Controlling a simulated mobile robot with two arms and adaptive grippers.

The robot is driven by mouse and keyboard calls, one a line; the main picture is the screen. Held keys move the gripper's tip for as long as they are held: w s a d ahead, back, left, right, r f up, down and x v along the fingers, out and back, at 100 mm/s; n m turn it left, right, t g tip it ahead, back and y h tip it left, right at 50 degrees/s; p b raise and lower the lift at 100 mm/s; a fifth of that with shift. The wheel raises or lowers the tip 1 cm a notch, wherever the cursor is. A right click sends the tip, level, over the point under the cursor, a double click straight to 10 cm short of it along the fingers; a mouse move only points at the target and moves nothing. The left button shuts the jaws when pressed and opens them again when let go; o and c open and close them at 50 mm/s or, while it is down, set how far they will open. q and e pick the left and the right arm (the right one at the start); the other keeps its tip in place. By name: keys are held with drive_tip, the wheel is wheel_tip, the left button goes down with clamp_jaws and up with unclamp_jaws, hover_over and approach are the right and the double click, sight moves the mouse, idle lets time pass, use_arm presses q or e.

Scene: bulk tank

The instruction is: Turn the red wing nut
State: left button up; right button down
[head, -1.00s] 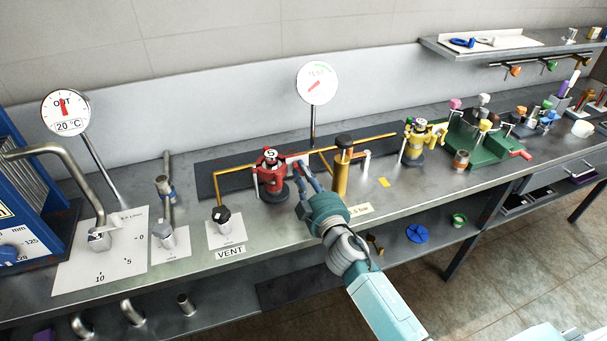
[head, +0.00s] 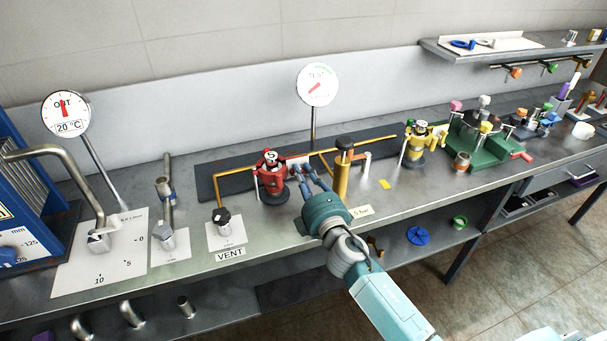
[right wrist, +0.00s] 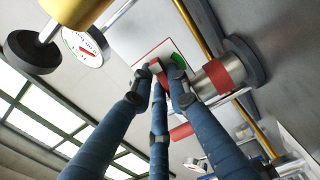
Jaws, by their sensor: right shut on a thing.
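The red clamp-like fitting (head: 270,178) stands on the bench left of the yellow post. My right gripper (head: 302,170) reaches in from the lower right, with its blue fingers at the right side of this fitting. In the right wrist view, the three fingers (right wrist: 160,76) close together on a small reddish piece, which I take to be the red wing nut. The fingertips hide most of it, so its angle cannot be told. A silver cylinder with a red band (right wrist: 218,76) lies just right of the fingertips. My left gripper is not in view.
The yellow post with a black knob (head: 342,170) stands close right of my fingers. A TEST gauge (head: 317,85) rises behind. A yellow clamp fitting (head: 416,147) and a green fixture (head: 480,145) stand farther right.

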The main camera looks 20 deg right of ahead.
drive_tip(key=shift+n, duration=0.6)
drive_tip(key=c, duration=1.9)
unclamp_jaws()
drive_tip(key=shift+c, duration=0.2)
drive_tip(key=shift+s, duration=0.1)
drive_tip(key=s, duration=1.2)
drive_tip(key=shift+d, duration=0.15)
drive_tip(key=shift+w, duration=0.1)
